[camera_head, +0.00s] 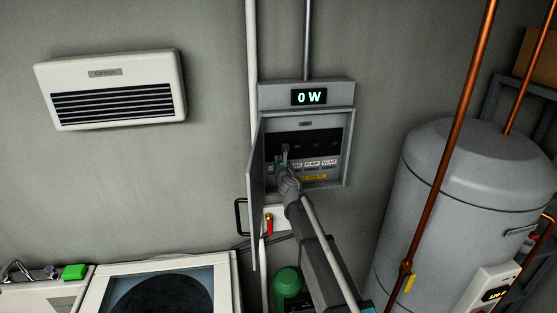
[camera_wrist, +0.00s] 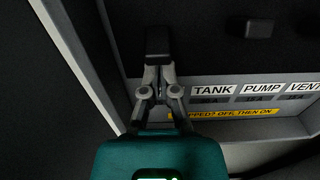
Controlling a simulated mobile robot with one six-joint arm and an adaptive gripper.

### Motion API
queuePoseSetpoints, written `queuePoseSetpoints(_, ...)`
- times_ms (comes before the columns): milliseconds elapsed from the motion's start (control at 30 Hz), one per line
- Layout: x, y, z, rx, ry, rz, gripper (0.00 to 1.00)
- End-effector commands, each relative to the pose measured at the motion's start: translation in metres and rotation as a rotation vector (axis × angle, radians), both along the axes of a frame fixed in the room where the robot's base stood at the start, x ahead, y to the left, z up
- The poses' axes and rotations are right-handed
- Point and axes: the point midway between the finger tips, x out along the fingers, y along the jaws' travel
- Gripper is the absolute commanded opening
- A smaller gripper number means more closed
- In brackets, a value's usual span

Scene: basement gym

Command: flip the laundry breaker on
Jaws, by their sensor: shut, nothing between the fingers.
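The breaker panel (camera_head: 349,150) is a grey wall box with its door (camera_head: 256,195) swung open to the left. Its display reads 0 W. Labels TANK (camera_wrist: 213,90), PUMP (camera_wrist: 262,88) and VENT (camera_wrist: 303,87) show in the wrist view; the label left of TANK is hidden behind my gripper, and no LAUNDRY label is readable. My gripper (camera_wrist: 154,78) is shut and empty, its tips at the lower end of the leftmost black breaker switch (camera_wrist: 158,42). Whether they touch it I cannot tell. In the head view my gripper (camera_head: 285,151) reaches inside the box.
A yellow strip (camera_wrist: 250,114) below the labels reads in part "OFF, THEN ON". Another black switch (camera_wrist: 258,29) sits to the right. The open door stands close on my gripper's left. A grey tank (camera_head: 450,200) and copper pipe (camera_head: 450,130) stand right of my arm.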

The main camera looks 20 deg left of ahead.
Motion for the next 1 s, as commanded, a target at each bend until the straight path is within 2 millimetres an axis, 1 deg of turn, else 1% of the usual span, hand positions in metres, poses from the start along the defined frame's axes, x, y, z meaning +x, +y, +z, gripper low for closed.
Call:
queuePoseSetpoints(567, -0.004, -0.003, 0.02, 0.0, 0.0, 0.0, 0.0)
queuePoseSetpoints(1000, -0.005, -0.004, 0.013, 0.0, 0.0, 0.0, 0.0)
